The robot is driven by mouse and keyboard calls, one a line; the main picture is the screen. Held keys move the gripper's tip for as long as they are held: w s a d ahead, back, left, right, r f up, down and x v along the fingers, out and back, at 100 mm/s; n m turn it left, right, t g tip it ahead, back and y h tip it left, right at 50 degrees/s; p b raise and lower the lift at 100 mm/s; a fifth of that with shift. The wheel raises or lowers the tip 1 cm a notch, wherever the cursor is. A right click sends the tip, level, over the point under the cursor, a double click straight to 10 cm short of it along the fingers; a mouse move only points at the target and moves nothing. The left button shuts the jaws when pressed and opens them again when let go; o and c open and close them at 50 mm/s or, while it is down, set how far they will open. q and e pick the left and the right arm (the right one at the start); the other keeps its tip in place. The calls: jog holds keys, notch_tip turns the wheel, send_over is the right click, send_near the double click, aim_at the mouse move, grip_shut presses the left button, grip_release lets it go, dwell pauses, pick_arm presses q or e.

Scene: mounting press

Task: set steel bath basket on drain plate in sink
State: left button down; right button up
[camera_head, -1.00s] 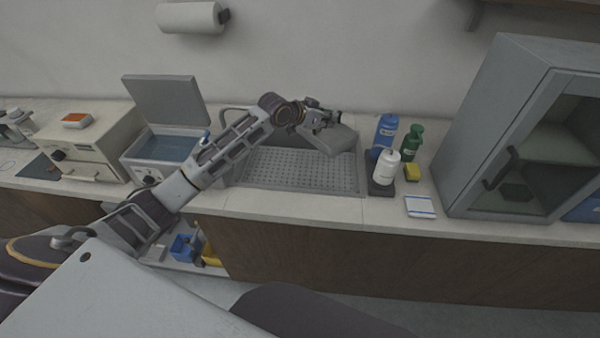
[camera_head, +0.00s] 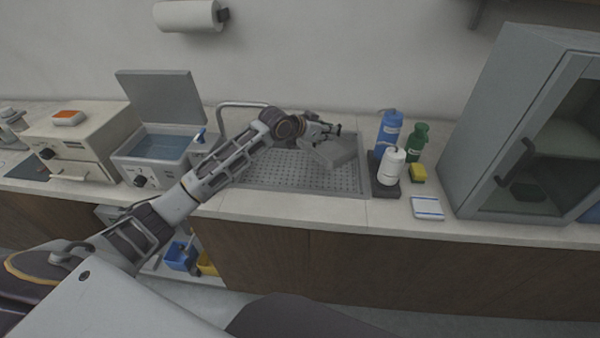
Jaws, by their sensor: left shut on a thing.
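The grey steel basket (camera_head: 337,152) hangs at the right part of the sink, and it looks slightly tilted. My left gripper (camera_head: 325,131) is shut on the basket at its upper edge, partly hiding it. The perforated drain plate (camera_head: 290,176) lies in the sink, to the left of and below the basket. I cannot tell whether the basket touches the plate. My right gripper is not in view.
A water bath (camera_head: 160,146) with a raised lid stands left of the sink. Blue (camera_head: 389,132), green (camera_head: 416,142) and white (camera_head: 391,166) bottles stand close to the sink's right side. A faucet (camera_head: 243,104) arches behind my arm. A grey cabinet (camera_head: 500,110) stands at the right.

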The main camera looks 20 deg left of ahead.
aim_at(312, 154)
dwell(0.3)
pick_arm(q)
jog(key=shift+f, duration=2.5)
jog(key=shift+f, duration=2.45)
jog(key=shift+f, duration=0.1)
jog(key=c, duration=1.5)
grip_release()
jog(key=shift+v, duration=6.05)
